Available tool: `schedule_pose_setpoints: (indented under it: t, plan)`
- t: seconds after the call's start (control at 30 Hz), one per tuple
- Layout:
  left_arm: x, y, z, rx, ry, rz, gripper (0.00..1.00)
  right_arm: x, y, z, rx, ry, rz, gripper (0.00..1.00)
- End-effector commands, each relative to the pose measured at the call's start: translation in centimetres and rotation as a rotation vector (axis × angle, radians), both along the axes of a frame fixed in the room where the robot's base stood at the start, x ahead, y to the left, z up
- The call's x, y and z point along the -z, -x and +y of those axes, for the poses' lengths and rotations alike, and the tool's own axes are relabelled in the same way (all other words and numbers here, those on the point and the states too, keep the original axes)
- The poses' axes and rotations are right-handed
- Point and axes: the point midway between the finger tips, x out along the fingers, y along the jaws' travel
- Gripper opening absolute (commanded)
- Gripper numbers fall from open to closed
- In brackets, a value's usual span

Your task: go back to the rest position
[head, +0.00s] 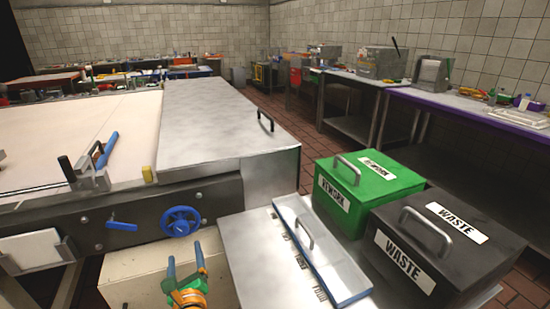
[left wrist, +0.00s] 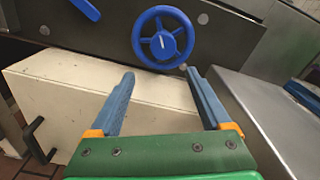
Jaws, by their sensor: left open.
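My left gripper (head: 186,265) is at the bottom of the head view, in front of the conveyor's dark side panel. In the left wrist view my left gripper (left wrist: 160,80) has its two blue fingers spread apart, with nothing between them. Beyond the fingertips is a blue handwheel (left wrist: 163,38) on the dark panel; it also shows in the head view (head: 181,221). The fingers look apart from the wheel. My right gripper is not in either view.
A cream box (left wrist: 70,95) is below the panel. To the right are a steel counter with a lidded metal tray (head: 318,250), a green REWORK bin (head: 335,215) and a black WASTE bin (head: 450,265). A steel cover (head: 210,120) and pale belt (head: 70,130) lie behind.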

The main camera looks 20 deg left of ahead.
Motion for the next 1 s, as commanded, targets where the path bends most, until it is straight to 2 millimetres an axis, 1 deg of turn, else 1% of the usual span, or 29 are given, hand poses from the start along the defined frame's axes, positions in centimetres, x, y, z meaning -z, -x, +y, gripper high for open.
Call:
schedule_pose_setpoints:
  t: [0.07, 0.1, 0.17, 0.2, 0.27, 0.3, 0.37, 0.4, 0.43, 0.47, 0.5, 0.6, 0.7, 0.8, 1.0]
  plan:
    - [3.8, 0.9, -0.7, 0.005, 0.156, 0.045, 0.81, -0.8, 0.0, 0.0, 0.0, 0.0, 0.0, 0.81]
    - [6.6, 1.8, -1.3, -0.001, 0.279, 0.073, 0.81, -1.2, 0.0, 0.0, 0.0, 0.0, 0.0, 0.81]
    - [11.2, 3.8, -2.7, -0.035, 0.49, 0.113, 0.81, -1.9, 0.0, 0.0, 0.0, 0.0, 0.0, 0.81]
    - [14.1, 5.6, -3.7, -0.073, 0.631, 0.135, 0.81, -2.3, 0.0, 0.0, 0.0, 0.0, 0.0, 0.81]
    - [18.1, 8.6, -5.5, -0.155, 0.837, 0.161, 0.81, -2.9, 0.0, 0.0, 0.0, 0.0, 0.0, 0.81]
    - [20.4, 11.0, -6.7, -0.226, 0.971, 0.171, 0.81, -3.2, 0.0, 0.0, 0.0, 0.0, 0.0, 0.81]
    - [23.4, 14.7, -8.8, -0.358, 1.167, 0.172, 0.81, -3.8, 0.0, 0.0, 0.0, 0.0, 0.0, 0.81]
    - [25.0, 17.5, -10.2, -0.464, 1.288, 0.166, 0.81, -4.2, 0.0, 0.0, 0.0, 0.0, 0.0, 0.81]
    - [26.1, 19.6, -11.2, -0.55, 1.373, 0.155, 0.81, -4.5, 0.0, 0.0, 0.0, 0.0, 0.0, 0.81]
    - [27.0, 21.7, -12.2, -0.642, 1.451, 0.139, 0.81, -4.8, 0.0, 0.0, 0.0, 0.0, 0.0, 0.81]
    - [27.9, 24.4, -13.5, -0.769, 1.541, 0.11, 0.81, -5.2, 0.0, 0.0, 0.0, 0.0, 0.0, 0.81]
    - [29.1, 30.1, -16.0, -1.062, 1.694, 0.013, 0.81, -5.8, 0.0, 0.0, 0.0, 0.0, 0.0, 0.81]
    - [29.5, 33.8, -17.4, -1.269, 1.76, -0.079, 0.81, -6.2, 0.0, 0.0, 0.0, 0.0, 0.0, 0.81]
    - [29.7, 35.2, -17.9, -1.361, 1.781, -0.129, 0.81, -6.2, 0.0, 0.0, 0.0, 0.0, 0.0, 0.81]
    - [29.8, 35.4, -18.0, -1.373, 1.784, -0.139, 0.81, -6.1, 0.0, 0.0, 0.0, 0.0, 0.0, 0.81]
